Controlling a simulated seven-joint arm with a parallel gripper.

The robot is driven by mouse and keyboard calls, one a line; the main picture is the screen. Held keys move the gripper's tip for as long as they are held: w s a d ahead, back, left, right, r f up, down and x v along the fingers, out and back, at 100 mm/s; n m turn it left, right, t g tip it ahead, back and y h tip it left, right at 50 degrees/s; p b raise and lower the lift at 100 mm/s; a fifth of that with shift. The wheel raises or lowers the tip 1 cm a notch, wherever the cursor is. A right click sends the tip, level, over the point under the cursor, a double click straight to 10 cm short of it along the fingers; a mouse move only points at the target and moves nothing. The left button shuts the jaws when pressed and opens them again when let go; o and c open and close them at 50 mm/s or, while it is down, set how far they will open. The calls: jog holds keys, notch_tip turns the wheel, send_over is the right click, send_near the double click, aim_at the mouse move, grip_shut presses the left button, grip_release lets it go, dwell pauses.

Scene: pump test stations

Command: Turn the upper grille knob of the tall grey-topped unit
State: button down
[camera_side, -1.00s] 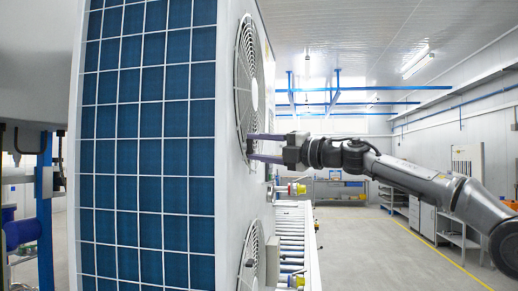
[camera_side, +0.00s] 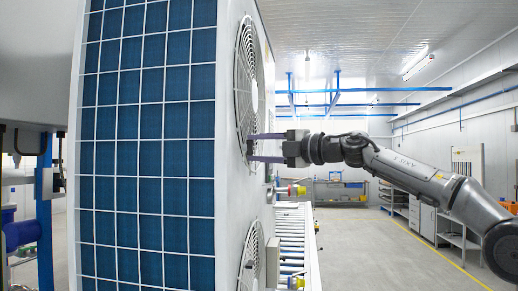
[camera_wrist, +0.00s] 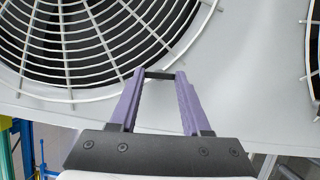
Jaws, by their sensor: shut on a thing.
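The tall unit (camera_side: 230,190) has a white-grey front and a blue gridded side; its top is out of view. Its upper round grille (camera_side: 247,80) faces right, and it also fills the upper left of the wrist view (camera_wrist: 95,45). The knob shows as a small dark bar (camera_wrist: 160,74) at the lower edge of the grille. My gripper (camera_wrist: 160,76) has its two purple fingers either side of the bar, shut on it. In the side view my gripper (camera_side: 251,147) reaches the unit's front from the right, just below the middle of the upper grille.
A lower grille (camera_side: 252,258) sits below on the same front. A roller conveyor (camera_side: 292,235) with yellow-and-red fittings stands beyond, under my gripper. A workbench (camera_side: 340,190) is at the back. The floor to the right is open.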

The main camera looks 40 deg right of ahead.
jog(key=shift+c, duration=1.8)
grip_release()
jog(key=shift+s, duration=0.1)
jog(key=v, duration=1.3)
jog(key=shift+s, duration=0.3)
jog(key=shift+d, duration=0.1)
